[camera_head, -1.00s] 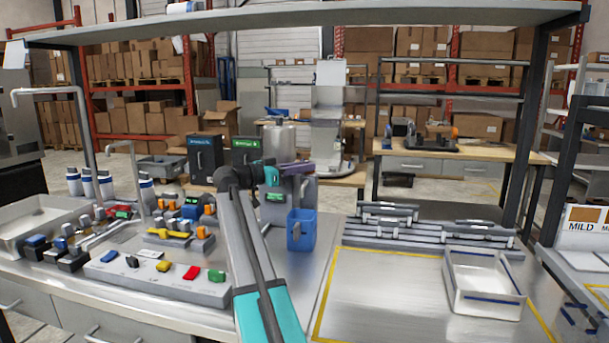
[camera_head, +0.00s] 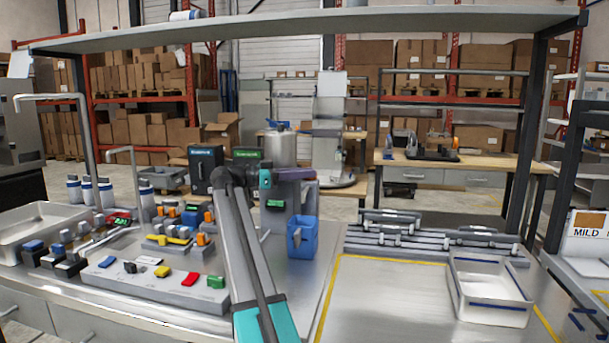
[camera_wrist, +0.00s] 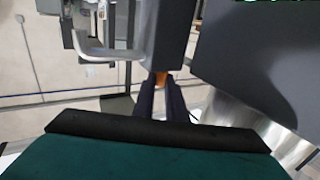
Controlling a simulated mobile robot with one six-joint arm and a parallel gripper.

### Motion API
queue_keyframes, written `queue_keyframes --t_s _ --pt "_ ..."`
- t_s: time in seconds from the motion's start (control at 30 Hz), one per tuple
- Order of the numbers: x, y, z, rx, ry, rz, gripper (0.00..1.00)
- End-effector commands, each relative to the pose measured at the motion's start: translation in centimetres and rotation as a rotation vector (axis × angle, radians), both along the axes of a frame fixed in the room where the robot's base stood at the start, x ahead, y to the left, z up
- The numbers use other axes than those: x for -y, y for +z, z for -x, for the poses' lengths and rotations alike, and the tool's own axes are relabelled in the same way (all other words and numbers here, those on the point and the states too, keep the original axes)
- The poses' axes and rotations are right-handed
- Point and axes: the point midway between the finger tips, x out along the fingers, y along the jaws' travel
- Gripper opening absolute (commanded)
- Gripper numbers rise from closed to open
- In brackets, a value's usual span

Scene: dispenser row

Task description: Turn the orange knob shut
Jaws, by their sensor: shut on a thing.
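In the wrist view the two dark fingers of my gripper (camera_wrist: 161,97) are nearly together, with a small orange part (camera_wrist: 161,78), the orange knob, between their tips. The knob sits at the edge of a dark grey housing (camera_wrist: 170,38). Most of it is hidden by the fingers, so how far it is turned cannot be told. In the head view my gripper (camera_head: 300,175) reaches over a grey dispenser (camera_head: 299,198) with a green display (camera_head: 274,203). The orange knob is not visible there.
A blue cup (camera_head: 301,240) stands before the dispenser. A board with coloured switches (camera_head: 160,275) and small orange-topped valves lies left of my arm. A white tray (camera_head: 490,290) and metal bars (camera_head: 430,235) are at right. The yellow-marked area (camera_head: 390,300) is clear.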

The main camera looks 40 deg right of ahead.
Motion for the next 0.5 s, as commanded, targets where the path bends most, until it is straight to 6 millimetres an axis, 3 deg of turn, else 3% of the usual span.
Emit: queue_keyframes --t_s 0.17,0.2,0.3,0.5 --pt "0.04 0.18 -0.09 -0.001 0.004 0.004 0.00" --pt "0.04 0.18 -0.10 -0.001 0.004 0.004 0.17" --pt "0.03 0.14 -0.07 -0.001 0.003 0.003 0.30" --pt "0.02 0.07 -0.05 -0.001 0.002 0.002 0.30"
